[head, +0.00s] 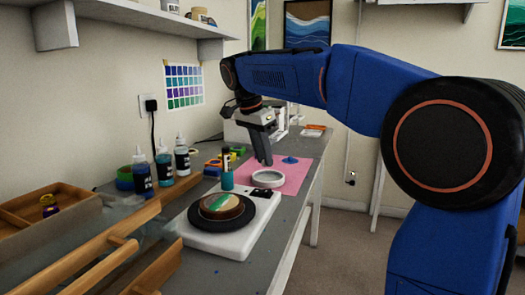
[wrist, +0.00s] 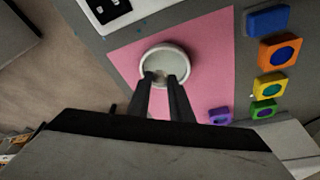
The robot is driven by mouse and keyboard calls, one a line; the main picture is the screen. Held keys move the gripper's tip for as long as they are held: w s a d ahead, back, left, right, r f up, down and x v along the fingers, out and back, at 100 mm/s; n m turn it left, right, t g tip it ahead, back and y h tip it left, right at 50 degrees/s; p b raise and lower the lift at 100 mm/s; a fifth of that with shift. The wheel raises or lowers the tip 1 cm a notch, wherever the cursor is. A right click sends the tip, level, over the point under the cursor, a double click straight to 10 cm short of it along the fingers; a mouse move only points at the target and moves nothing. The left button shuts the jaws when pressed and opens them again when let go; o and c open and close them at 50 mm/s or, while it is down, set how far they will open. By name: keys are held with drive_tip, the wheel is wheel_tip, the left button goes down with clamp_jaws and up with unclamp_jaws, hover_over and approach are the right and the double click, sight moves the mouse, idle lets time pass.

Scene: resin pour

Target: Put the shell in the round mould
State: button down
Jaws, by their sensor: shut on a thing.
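The round mould (head: 268,185) is a shallow pale ring on a pink mat (head: 292,178). It also shows in the wrist view (wrist: 187,64), below my fingertips. My gripper (head: 264,162) points down just above and behind the mould in the head view. In the wrist view my gripper (wrist: 164,78) has its two dark fingers close together over the mould's near part. A small pale beige piece, seemingly the shell (wrist: 160,77), shows between the fingertips. It is mostly hidden by the fingers, and I cannot tell whether it touches the mould's floor.
A blue piece (head: 290,160) lies on the mat behind the mould. A teal bottle (head: 227,172) stands left of the mat. A white scale (head: 215,240) bearing a round dark plate is in front. Several coloured blocks, including an orange one (wrist: 277,52), line the mat's right side in the wrist view.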

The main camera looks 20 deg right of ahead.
sight(263, 163)
drive_tip(key=shift+f, duration=1.95)
drive_tip(key=c, duration=1.1)
unclamp_jaws()
drive_tip(key=shift+r, duration=0.1)
drive_tip(key=shift+r, duration=3.4)
drive_tip(key=shift+s, duration=0.15)
